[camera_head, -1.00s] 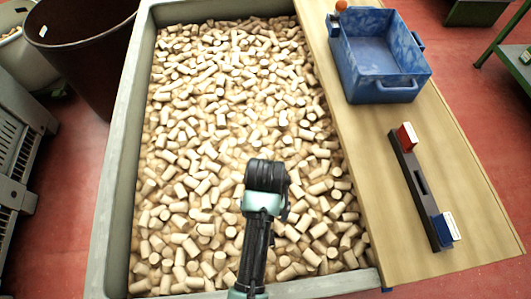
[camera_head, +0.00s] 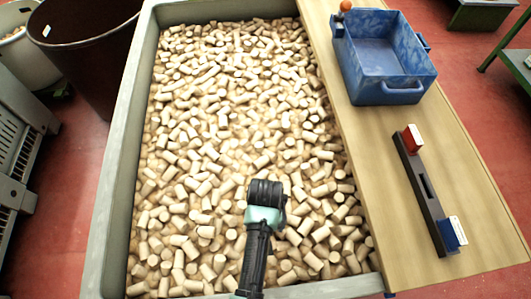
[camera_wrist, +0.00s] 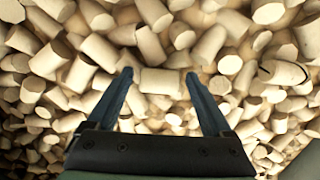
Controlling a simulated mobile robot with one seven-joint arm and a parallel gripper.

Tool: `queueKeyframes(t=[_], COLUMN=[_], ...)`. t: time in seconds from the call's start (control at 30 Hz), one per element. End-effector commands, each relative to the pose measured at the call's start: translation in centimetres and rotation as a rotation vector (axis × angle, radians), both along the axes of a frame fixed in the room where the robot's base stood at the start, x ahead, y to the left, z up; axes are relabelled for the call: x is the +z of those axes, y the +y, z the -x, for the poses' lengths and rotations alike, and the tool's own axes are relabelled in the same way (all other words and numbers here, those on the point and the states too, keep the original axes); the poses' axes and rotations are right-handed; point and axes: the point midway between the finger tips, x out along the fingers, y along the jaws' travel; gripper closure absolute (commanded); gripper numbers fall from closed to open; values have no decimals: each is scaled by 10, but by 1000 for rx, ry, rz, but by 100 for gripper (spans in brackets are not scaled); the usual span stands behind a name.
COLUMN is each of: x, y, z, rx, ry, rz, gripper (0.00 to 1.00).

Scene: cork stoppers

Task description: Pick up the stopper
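Many pale cork stoppers (camera_head: 215,110) fill a large grey-rimmed bin in the head view. My arm reaches over the near part of the bin, and the gripper's fingers are hidden there beneath the wrist. In the wrist view my gripper (camera_wrist: 158,78) has its two fingers spread apart, with no stopper held. One stopper (camera_wrist: 162,81) lies crosswise in the gap seen between the fingertips, and others lie close around it. I cannot tell how far above the stoppers the fingertips are.
The bin's grey wall (camera_head: 122,150) runs along the left. A wooden board (camera_head: 375,150) on the right bears a blue tray (camera_head: 400,92) and a dark bar (camera_head: 426,187) with red and blue end pieces. A dark brown barrel (camera_head: 88,55) stands outside at the left.

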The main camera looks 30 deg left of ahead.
Motion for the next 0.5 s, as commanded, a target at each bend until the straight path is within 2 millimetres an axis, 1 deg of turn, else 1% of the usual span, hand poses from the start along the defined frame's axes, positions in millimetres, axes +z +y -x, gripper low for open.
queueKeyframes(t=[0.03, 0.07, 0.1, 0.17, 0.2, 0.27, 0.3, 0.4, 0.5], x=[0, 0, 0, 0, 0, 0, 0, 0, 0], y=[0, 0, 0, 0, 0, 0, 0, 0, 0], z=[0, 0, 0, 0, 0, 0, 0, 0, 0], rx=[0, 0, 0, 0, 0, 0, 0, 0, 0], ry=[0, 0, 0, 0, 0, 0, 0, 0, 0], rz=[0, 0, 0, 0, 0, 0, 0, 0, 0], gripper=[27, 32, 39, 50, 57, 68, 75, 93, 93])
